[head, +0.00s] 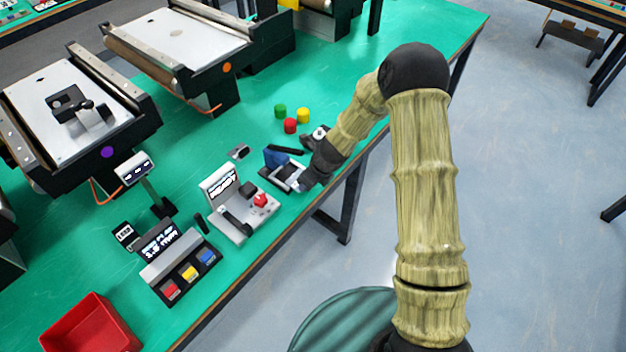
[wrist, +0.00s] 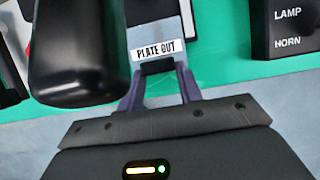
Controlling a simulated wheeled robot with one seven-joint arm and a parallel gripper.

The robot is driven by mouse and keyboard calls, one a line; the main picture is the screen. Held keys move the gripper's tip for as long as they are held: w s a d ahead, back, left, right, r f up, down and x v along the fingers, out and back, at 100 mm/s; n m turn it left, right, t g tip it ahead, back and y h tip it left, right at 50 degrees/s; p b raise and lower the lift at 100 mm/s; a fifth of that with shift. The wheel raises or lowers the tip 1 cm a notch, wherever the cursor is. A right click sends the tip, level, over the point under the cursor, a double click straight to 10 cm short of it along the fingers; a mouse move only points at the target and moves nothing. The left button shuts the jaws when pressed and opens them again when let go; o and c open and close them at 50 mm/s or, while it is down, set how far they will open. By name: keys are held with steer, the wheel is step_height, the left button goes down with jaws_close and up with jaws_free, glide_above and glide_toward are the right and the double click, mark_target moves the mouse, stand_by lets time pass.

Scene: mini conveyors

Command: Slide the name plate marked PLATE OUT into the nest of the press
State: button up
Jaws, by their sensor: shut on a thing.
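The name plate (wrist: 157,32) is a pale grey strip with a white label reading PLATE OUT, in the upper middle of the wrist view. My gripper (wrist: 158,72) is shut on a dark tab at its near end. In the head view my gripper (head: 301,184) is low at the table's front edge, beside a small fixture with a blue block (head: 276,158) and a black handle, which looks like the press. A black rounded cylinder (wrist: 78,50) looms close on the left of the wrist view. The nest cannot be made out, nor whether the plate touches it.
A black box marked LAMP and HORN (wrist: 290,30) stands to the right in the wrist view. Left of the fixture are a grey unit with a red knob (head: 261,200) and a button panel (head: 180,272). Coloured cylinders (head: 290,126) stand behind. A red bin (head: 92,325) is front left.

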mark_target(295, 178)
steer(key=shift+w+a+p, duration=0.5)
steer(key=shift+a+p, duration=0.2)
steer(key=shift+p, duration=0.05)
steer(key=shift+w+a+p, duration=0.45)
steer(key=shift+a+p, duration=0.2)
steer(key=shift+p, duration=0.1)
steer(key=shift+w+a+r, duration=0.1)
steer(key=shift+a+r, duration=0.05)
steer(key=shift+a, duration=0.2)
steer(key=o, duration=1.1)
steer(key=shift+a+r, duration=0.1)
steer(key=shift+c, duration=0.2)
